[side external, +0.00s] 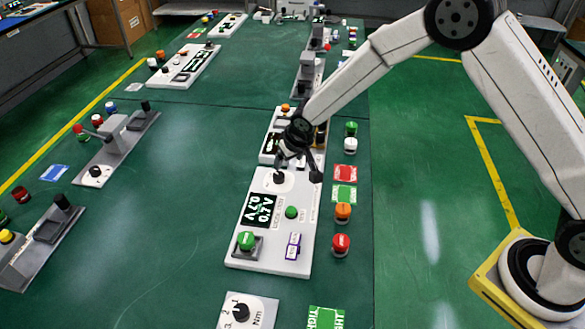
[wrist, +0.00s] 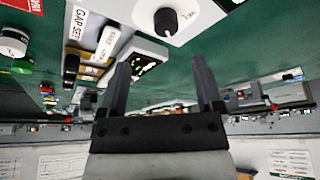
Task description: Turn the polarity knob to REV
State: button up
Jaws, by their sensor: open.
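A black round knob (side external: 279,178) stands on the white panel (side external: 283,262) with the 0.7V display. A black knob (wrist: 166,22) on a white plate also shows at the top of the wrist view. I cannot read a polarity or REV label beside it, nor tell its setting. My gripper (side external: 298,167) is above the far end of that panel, close to the knob and apart from it as far as I can see. In the wrist view my gripper (wrist: 161,75) has its two dark fingers spread, with nothing between them.
The panel also carries a green button (side external: 246,240) and a smaller green one (side external: 291,212). Red (side external: 341,244) and orange (side external: 343,212) buttons stand to its right. Another knob box (side external: 247,312) is in front. A GAP SET label (wrist: 79,22) is left in the wrist view. Green table is clear left of the panel.

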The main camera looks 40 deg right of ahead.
aim_at(279, 175)
jog(key=shift+w+a+f, duration=0.35)
jog(key=shift+w+f, duration=0.1)
jog(key=shift+f, duration=0.15)
jog(key=shift+x, duration=3.75)
jog(key=shift+w, duration=0.1)
grip_shut()
